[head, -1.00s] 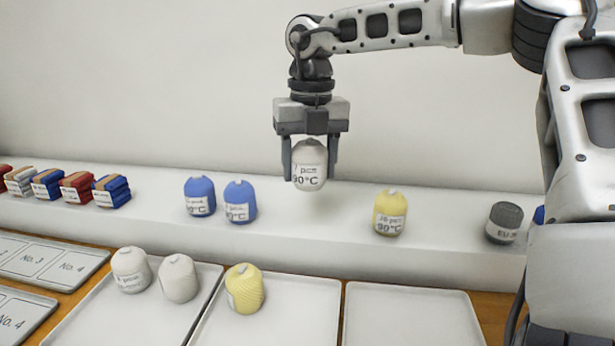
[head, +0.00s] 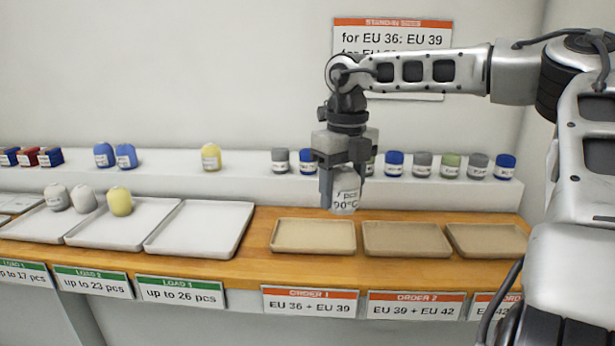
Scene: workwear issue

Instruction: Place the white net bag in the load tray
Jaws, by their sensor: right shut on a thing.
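The white net bag (head: 346,193), with a label reading 7 pcs and 90°C, hangs upright between the fingers of my right gripper (head: 343,190), which is shut on it. The gripper is in front of the shelf, and the bag appears over the right part of the order 1 tray (head: 300,250). The white load trays stand at the left: one holds two white bags (head: 57,197) (head: 83,199), the middle one (head: 110,239) holds a yellow bag (head: 120,201), and the right one (head: 195,248) is empty. My left gripper is not in view.
The shelf (head: 240,185) behind carries blue bags (head: 104,155), a yellow bag (head: 211,157) and several banded rolls to the right. Tan order trays (head: 407,240) (head: 488,240) are empty. Signs hang along the table's front edge; a white notice (head: 390,38) is on the wall.

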